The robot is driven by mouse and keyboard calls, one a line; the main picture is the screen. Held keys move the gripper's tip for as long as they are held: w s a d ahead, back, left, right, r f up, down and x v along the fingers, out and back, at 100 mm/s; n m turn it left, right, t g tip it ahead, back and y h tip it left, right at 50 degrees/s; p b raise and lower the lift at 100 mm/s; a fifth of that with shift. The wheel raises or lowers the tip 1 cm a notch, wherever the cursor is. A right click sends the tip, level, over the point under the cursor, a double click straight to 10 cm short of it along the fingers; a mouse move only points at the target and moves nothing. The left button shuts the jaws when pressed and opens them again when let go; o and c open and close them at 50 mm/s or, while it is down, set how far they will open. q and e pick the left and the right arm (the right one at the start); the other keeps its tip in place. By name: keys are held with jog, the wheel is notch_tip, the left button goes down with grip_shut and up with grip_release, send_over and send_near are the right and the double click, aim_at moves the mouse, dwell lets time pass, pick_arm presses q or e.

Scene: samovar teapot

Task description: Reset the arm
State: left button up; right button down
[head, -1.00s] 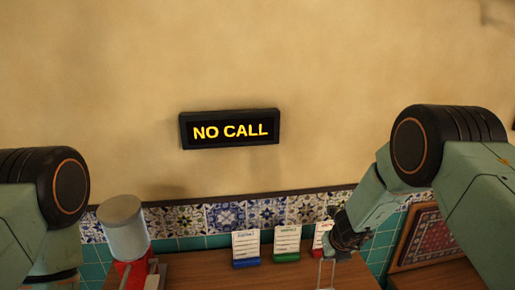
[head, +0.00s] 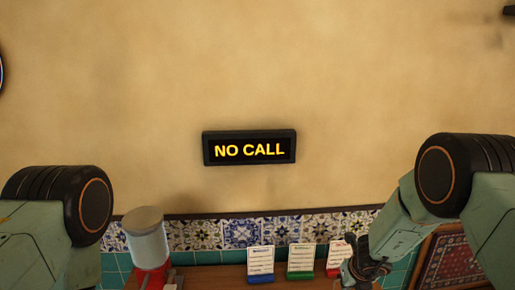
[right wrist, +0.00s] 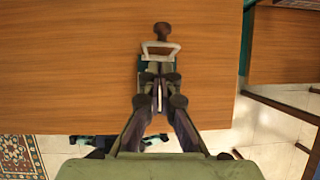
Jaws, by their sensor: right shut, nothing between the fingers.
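My right arm (head: 410,228) comes in from the right in the head view. Its gripper (head: 357,284) hangs low at the bottom edge, by the card stands, and its fingertips are cut off there. In the right wrist view the right gripper (right wrist: 160,92) is shut, with nothing between its fingers, over the edge of a wooden table (right wrist: 70,70). A small object with a dark round knob (right wrist: 162,30) and a pale frame shows just past the fingertips; I cannot tell whether they touch. My left arm (head: 50,225) shows at the lower left; its gripper is out of view.
A lit "NO CALL" sign (head: 249,148) hangs on the wall. Card stands with blue (head: 261,279), green (head: 300,274) and red bases stand on the wooden counter (head: 210,272). A red dispenser with a clear jar (head: 147,240) stands left. A framed patterned panel (head: 452,262) is at right.

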jog(key=s+d+f+n+g+h+b, duration=0.15)
jog(key=s+f+n+b, duration=0.25)
jog(key=s+f+n, duration=0.45)
jog(key=s+d+f+n+g+h+b, duration=0.1)
jog(key=s+d+f+n+h+b, duration=0.3)
jog(key=s+n, duration=0.8)
pick_arm(q)
notch_tip(320, 180, down, 26)
jog(key=b, duration=1.8)
jog(key=shift+w, duration=0.25)
pick_arm(e)
jog(key=s+a+f+n+g+y, duration=0.1)
jog(key=s+a+f+n+y, duration=0.1)
jog(key=s+a+f+n, duration=0.2)
jog(key=s+a+f+n+g+y, duration=0.1)
jog(key=s+a+f+n+y, duration=0.2)
jog(key=s+f+n, duration=0.7)
jog(key=s+f, duration=0.4)
jog(key=s, duration=0.4)
jog(key=shift+a+f+g+y, duration=0.35)
jog(key=shift+a+f, duration=0.05)
